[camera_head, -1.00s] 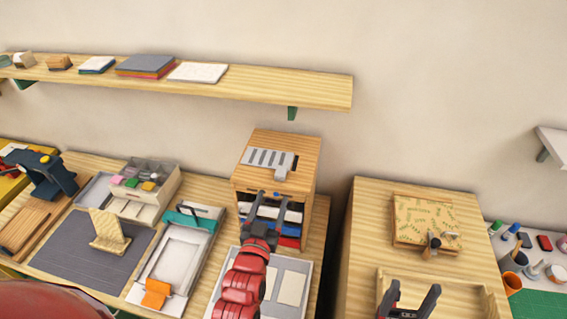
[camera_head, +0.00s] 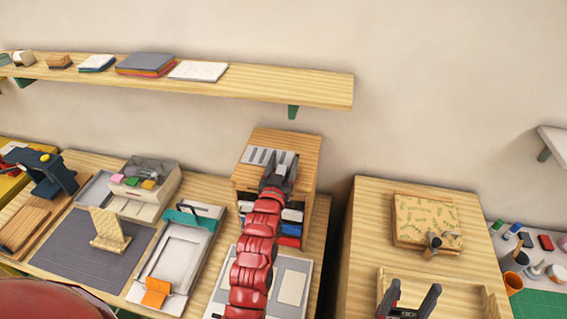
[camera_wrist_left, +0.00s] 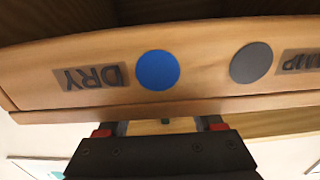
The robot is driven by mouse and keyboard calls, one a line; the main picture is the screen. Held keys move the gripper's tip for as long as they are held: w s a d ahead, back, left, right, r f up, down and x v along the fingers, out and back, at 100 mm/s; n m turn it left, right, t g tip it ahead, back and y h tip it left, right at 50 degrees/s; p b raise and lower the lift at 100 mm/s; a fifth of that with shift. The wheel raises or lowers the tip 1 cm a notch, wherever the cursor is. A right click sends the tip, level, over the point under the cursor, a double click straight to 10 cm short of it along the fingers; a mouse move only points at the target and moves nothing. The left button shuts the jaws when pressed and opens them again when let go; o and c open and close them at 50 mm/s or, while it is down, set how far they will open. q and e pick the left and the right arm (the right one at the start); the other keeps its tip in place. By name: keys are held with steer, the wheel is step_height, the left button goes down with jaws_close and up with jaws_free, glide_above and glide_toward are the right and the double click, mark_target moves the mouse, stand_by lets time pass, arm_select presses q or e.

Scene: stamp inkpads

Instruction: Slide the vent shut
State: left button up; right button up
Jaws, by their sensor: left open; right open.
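The vent (camera_head: 256,155) is a grey slotted plate on top of a wooden cabinet (camera_head: 305,150). Dark slots show on its left part. My left gripper (camera_head: 280,170) is open over the vent's right part and hides the darker grey tab there; I cannot tell whether it touches it. In the left wrist view, the cabinet's front edge bears a DRY label (camera_wrist_left: 91,77), a blue dot (camera_wrist_left: 157,70), a grey dot (camera_wrist_left: 251,62) and a partly cut-off second label. My right gripper (camera_head: 408,298) is open and empty over the right-hand table.
Colored pads sit on shelves inside the cabinet, partly hidden by my left arm. A teal-clamped tray (camera_head: 185,250) and a grey mat (camera_head: 75,255) lie to the left. A wall shelf (camera_head: 300,92) runs behind and above. A patterned board (camera_head: 425,215) lies on the right-hand table.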

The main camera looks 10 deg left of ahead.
arm_select(q)
jaws_close()
stand_by(1.4)
